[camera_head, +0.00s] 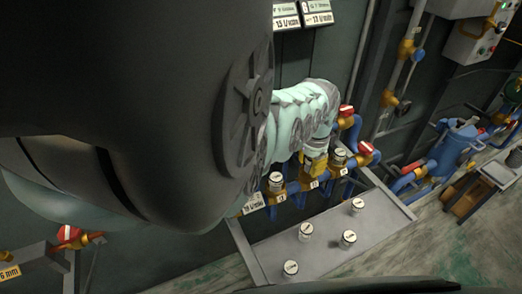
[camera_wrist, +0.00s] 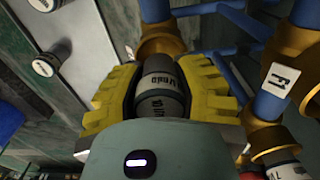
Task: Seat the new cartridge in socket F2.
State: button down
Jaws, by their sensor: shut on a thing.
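My gripper (camera_head: 314,166) has yellow fingers and is over the middle brass fitting of the blue manifold in the head view. In the wrist view my gripper (camera_wrist: 163,92) is shut on a grey and black cartridge with a white printed band (camera_wrist: 160,82). A brass fitting (camera_wrist: 160,40) shows just beyond the cartridge's far end. I cannot tell whether the cartridge is inside it. In the head view the held cartridge is hidden by the fingers. The small label (camera_head: 314,184) below the middle fitting is too small to read surely.
White-topped cartridges stand in the fittings left (camera_head: 276,181) and right (camera_head: 338,156) of my gripper. Several more cartridges (camera_head: 348,238) stand on a grey bench (camera_head: 275,264) in front. Red-handled valves (camera_head: 366,148) and blue pipes lie close to the right.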

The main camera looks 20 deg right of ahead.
jog(key=shift+w+a+f, duration=0.15)
jog(key=shift+w+f, duration=0.1)
jog(key=shift+f+b, duration=0.35)
jog(key=shift+b, duration=0.25)
jog(key=shift+f+b, duration=0.4)
jog(key=shift+f, duration=0.05)
